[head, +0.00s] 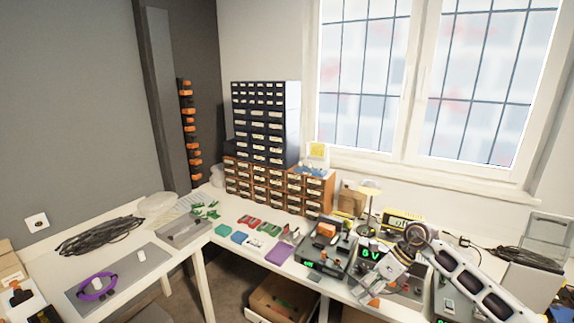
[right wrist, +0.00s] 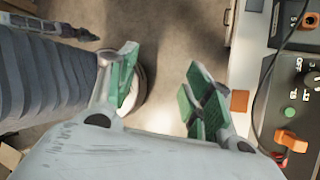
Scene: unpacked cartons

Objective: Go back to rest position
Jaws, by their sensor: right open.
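My right arm comes in from the right in the head view, bent at the elbow over the bench. Its gripper (head: 374,291) points down at the front edge of the bench, beside the instruments. In the right wrist view the right gripper (right wrist: 163,88) is open, its green-padded fingers apart. Nothing is between them; the floor shows behind. I do not see my left gripper in the head view.
The white bench (head: 231,242) runs along both walls. Bench instruments (head: 325,248) with green displays stand close to my right gripper. Drawer cabinets (head: 265,124) stand in the corner. A carton (head: 283,298) sits under the bench. A grey mat (head: 134,283) lies at left.

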